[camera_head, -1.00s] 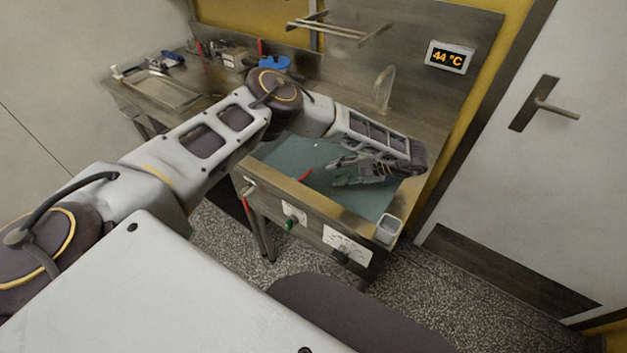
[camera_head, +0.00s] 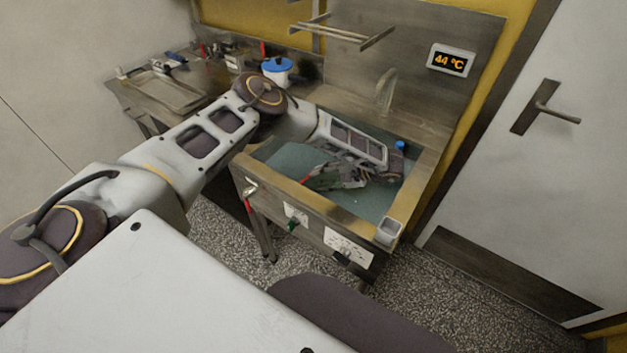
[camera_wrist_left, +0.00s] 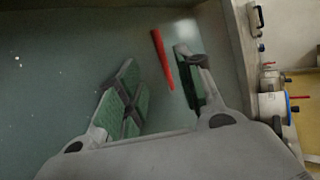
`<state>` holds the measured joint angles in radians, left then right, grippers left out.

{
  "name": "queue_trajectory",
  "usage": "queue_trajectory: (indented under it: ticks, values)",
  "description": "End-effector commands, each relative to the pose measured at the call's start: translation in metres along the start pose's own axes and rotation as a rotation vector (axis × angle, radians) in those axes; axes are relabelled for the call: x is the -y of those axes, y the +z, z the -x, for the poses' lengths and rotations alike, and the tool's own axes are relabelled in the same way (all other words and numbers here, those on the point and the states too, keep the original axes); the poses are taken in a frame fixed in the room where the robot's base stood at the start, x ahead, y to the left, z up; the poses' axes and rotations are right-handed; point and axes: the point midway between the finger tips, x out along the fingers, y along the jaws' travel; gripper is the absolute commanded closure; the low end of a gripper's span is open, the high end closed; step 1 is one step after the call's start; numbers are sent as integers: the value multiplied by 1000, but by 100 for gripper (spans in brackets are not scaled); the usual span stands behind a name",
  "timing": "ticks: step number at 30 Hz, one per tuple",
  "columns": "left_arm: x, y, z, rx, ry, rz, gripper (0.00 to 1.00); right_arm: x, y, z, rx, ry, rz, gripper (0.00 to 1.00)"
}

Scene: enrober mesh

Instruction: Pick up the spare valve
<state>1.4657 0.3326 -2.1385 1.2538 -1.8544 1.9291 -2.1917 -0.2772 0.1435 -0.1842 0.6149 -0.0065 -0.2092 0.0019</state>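A slim red bar (camera_wrist_left: 161,57) lies in the green-floored basin (camera_head: 285,156). In the left wrist view it shows between my left gripper's fingers (camera_wrist_left: 155,62), nearer the right finger. I cannot tell whether it touches that finger or is a part of the spare valve. The left fingers are apart, with no grip on anything visible. My right gripper is out of view.
A small blue thing (camera_head: 400,145) lies at the basin's right back. A grey cup (camera_head: 389,231) sits at its front right corner. A blue-lidded pot (camera_head: 278,66) and a metal tray (camera_head: 172,91) stand behind left. The basin's raised metal rim (camera_head: 330,203) surrounds the floor.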

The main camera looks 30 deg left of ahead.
Motion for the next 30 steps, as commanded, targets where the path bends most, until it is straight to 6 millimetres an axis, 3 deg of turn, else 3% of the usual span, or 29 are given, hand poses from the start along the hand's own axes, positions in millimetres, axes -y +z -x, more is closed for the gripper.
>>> queue_trajectory:
  ticks: [4,11,20,30]
  values:
    - [1,0,-16,1,1,0,64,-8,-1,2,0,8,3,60]
    - [0,0,-22,0,0,0,64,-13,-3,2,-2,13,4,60]
    - [0,0,-24,0,0,0,64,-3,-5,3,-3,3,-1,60]
    - [4,-1,-54,2,0,-1,64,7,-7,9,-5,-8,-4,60]
